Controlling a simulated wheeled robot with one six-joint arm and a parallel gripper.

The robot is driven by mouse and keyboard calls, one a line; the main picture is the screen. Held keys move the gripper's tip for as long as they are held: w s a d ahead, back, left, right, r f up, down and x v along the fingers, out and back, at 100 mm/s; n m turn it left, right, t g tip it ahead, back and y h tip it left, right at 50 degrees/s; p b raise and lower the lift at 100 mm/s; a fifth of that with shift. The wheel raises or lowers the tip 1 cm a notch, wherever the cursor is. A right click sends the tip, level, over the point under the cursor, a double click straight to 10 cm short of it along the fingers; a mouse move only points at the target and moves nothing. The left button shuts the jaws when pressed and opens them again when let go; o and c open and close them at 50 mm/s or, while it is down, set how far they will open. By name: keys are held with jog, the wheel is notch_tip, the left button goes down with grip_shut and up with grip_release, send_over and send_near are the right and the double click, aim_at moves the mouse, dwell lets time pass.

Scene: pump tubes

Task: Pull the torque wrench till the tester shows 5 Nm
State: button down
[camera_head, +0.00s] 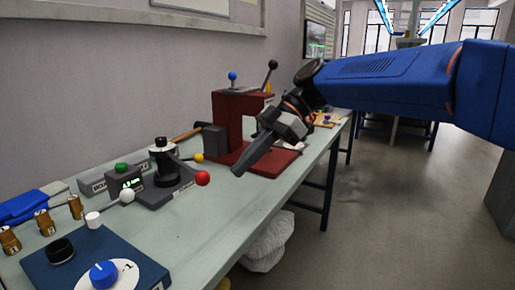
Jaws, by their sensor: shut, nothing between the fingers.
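The tester (125,184) is a dark grey box with a green knob and a small lit green display; its reading is too small to make out surely. Beside it stands a black post on a dark base (172,193). Levers with a white ball (127,196), a yellow ball (199,157) and a red ball (202,178) surround the two. I cannot tell which lever is the torque wrench. My gripper (237,172) is shut and empty, angled down to the right of the red ball and apart from it, in front of the red press.
A red press (229,106) with ball-ended levers stands behind my gripper on the long bench (222,219). A blue plate (83,248) with a blue knob (103,274) lies at the near left, by several brass pieces (42,222).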

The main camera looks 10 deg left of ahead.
jog(key=shift+s+a+r, duration=0.1)
jog(key=shift+s+a, duration=0.55)
jog(key=shift+a, duration=0.3)
jog(key=shift+s+a+r, duration=0.1)
jog(key=shift+s+a, duration=0.55)
jog(key=shift+a, duration=0.3)
jog(key=shift+m+t+y, duration=0.3)
jog(key=shift+m+t, duration=0.2)
jog(key=shift+m, duration=0.2)
jog(key=shift+s+a, duration=0.45)
jog(key=shift+s, duration=0.25)
jog(key=shift+s+a, duration=0.4)
jog(key=shift+s, duration=0.3)
jog(key=shift+s+a, duration=0.45)
jog(key=shift+s, duration=0.25)
jog(key=shift+f, duration=0.1)
